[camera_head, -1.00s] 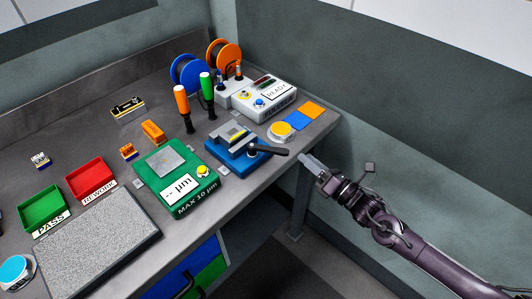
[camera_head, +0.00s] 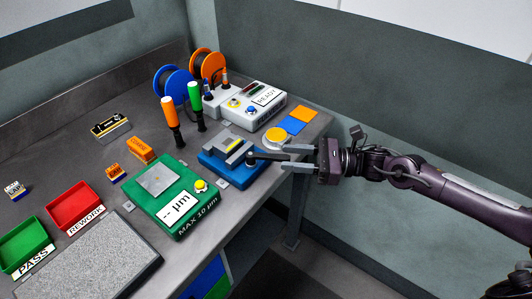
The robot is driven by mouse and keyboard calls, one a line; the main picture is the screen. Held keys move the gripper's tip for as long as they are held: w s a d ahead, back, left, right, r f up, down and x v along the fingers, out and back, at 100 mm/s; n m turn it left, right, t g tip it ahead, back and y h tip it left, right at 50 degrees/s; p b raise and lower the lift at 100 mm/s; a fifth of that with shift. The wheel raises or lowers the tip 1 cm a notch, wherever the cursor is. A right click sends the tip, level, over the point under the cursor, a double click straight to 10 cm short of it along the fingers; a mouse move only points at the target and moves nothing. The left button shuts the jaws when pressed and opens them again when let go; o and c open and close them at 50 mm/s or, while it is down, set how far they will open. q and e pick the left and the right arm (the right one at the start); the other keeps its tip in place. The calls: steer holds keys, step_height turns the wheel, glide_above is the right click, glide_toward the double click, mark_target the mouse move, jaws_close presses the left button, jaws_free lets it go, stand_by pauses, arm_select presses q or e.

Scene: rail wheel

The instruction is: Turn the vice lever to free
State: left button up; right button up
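The blue vice (camera_head: 228,168) sits near the right front edge of the bench, with a grey block (camera_head: 235,148) in its jaws. Its dark lever (camera_head: 264,156) points right from a round hub, toward my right gripper (camera_head: 284,158). My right gripper reaches in from the right with its two grey fingers apart, one above and one below the lever's outer end. The lever's end lies at or between the fingertips; I cannot tell whether they touch it. My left gripper is not in view.
A green gauge box (camera_head: 176,205) stands left of the vice.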

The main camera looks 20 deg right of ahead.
mark_target(272, 156)
steer(key=p+x, duration=0.1)
steer(key=x, duration=0.3)
steer(key=shift+w+a+r, duration=0.15)
steer(key=shift+a+r, duration=0.05)
steer(key=shift+w+a, duration=0.1)
steer(key=shift+a, duration=0.25)
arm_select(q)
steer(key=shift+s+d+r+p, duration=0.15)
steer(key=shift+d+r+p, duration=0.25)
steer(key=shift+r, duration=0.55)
arm_select(e)
steer(key=shift+w+a+f, duration=0.1)
steer(key=shift+a+f, duration=0.1)
steer(key=shift+a, duration=0.05)
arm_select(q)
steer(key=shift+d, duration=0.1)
arm_select(e)
jaws_close()
